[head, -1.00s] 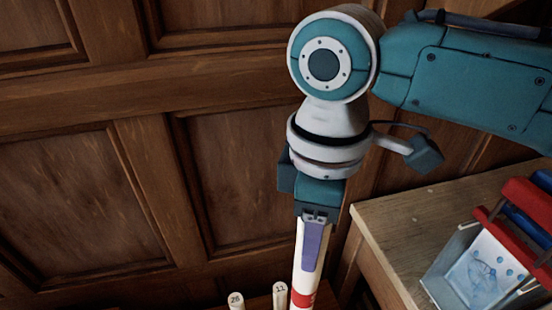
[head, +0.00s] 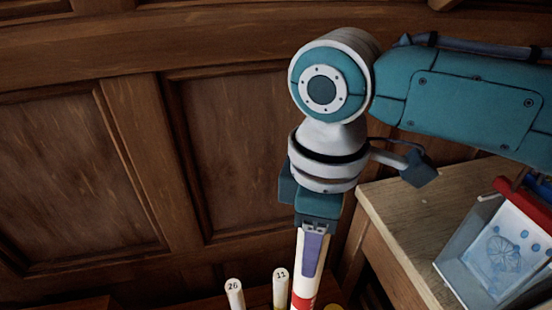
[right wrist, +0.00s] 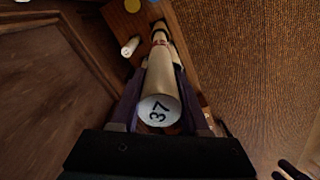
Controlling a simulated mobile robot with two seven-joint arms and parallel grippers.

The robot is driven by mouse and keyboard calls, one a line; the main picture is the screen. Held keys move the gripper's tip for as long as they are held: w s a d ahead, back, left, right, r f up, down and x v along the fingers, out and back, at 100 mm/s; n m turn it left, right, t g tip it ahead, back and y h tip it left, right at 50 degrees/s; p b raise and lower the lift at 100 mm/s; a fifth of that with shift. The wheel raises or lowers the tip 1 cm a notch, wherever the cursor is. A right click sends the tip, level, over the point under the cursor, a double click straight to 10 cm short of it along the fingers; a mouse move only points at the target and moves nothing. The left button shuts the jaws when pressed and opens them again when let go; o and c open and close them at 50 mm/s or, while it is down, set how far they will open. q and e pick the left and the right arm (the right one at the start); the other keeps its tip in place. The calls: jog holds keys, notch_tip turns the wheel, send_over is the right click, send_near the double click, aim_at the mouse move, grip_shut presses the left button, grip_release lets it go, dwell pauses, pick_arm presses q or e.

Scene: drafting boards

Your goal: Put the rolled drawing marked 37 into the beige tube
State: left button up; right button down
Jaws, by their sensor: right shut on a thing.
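The rolled drawing marked 37 is a white roll with a red band (head: 303,290). Its numbered end (right wrist: 160,111) faces the camera in the right wrist view. My right gripper (head: 314,250) points down and is shut on the roll near its upper end; its purple fingers flank it in the right wrist view. The roll's lower end is cut off in the head view. I cannot clearly make out the beige tube.
Rolls marked 26 (head: 234,291) and 11 (head: 280,287) stand left of the held roll. A yellow round thing (head: 333,307) shows just right of it. A wooden table (head: 390,215) at right bears a clear bin (head: 462,270). A panelled wooden wall (head: 60,180) stands behind.

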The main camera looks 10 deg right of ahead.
jog(key=shift+f+b, duration=3.35)
jog(key=shift+f, duration=1.75)
jog(key=shift+c, duration=1.6)
grip_release()
notch_tip(320, 180, up, 10)
jog(key=p, duration=0.2)
send_over(306, 284)
jog(key=w, duration=0.2)
jog(key=shift+s+d, duration=0.15)
jog(key=shift+d, duration=0.25)
